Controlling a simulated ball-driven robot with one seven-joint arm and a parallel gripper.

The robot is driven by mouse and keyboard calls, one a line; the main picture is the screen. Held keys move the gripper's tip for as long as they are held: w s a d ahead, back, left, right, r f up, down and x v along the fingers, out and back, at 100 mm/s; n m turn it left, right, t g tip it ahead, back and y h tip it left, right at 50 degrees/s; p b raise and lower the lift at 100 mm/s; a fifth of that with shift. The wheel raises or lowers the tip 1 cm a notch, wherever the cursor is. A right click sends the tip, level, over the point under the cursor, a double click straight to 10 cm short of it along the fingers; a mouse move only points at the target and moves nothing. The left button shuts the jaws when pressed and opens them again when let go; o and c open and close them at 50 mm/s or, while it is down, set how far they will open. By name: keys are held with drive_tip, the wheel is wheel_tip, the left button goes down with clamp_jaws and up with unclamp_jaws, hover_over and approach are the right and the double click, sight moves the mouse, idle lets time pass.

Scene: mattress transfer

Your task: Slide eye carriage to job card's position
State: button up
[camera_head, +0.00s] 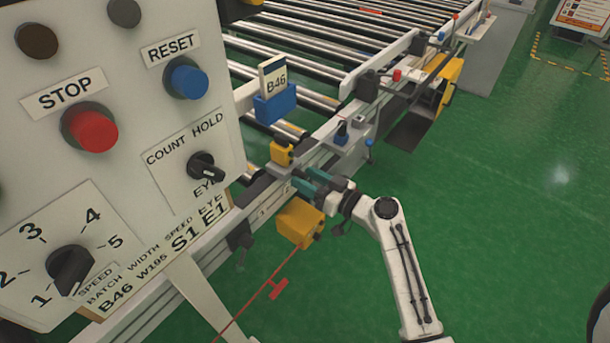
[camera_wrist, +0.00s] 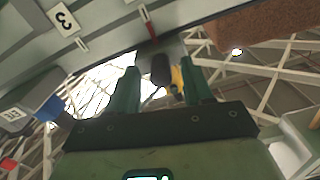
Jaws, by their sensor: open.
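The job card (camera_head: 160,262) at the lower edge of the control panel reads batch B46, width W195, speed S1, eye E1. The eye carriage (camera_head: 282,153) shows as a small yellow block on the conveyor's side rail. My gripper (camera_head: 302,178), with green fingers, is at the rail just below and right of the yellow block. In the wrist view my gripper (camera_wrist: 161,68) is open, with a dark knob (camera_wrist: 160,72) between its fingers and a bit of yellow beside it. I cannot tell whether the fingers touch the knob.
The control panel (camera_head: 120,150) fills the left, with a red STOP, blue RESET and dials. A blue holder (camera_head: 274,108) carries a B46 card. A yellow box (camera_head: 299,223) with a red pull cord hangs below the rail. Green floor on the right is clear.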

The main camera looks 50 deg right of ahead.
drive_tip(key=shift+w, duration=0.6)
clamp_jaws()
drive_tip(key=shift+a, duration=0.1)
